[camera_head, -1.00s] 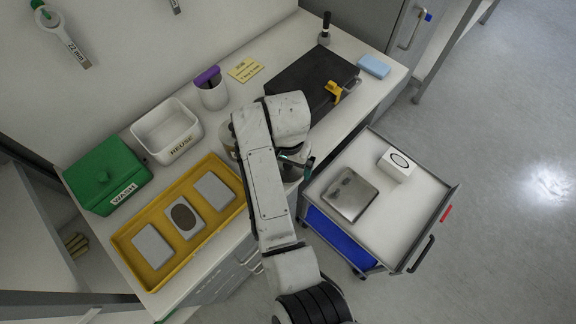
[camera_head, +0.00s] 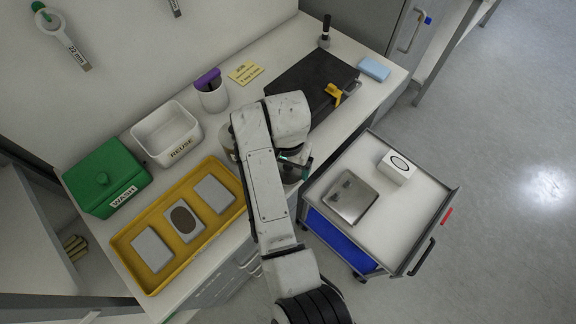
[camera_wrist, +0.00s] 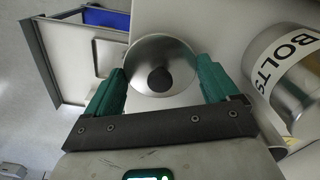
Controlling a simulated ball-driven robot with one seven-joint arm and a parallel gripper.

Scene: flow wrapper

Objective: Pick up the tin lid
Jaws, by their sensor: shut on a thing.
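The tin lid (camera_wrist: 150,48) is a round, shiny metal disc with a dark knob in the middle, seen in the wrist view. My gripper (camera_wrist: 162,73) has its green fingers on either side of the lid and is shut on it. The tin labelled BOLTS (camera_wrist: 280,62) stands to the right in the wrist view, apart from the lid. In the head view my gripper (camera_head: 296,164) is by the bench's front edge, mostly behind my arm. The lid cannot be made out there.
A trolley (camera_head: 417,196) with a metal box (camera_head: 351,196) and white block (camera_head: 397,167) stands to the right.

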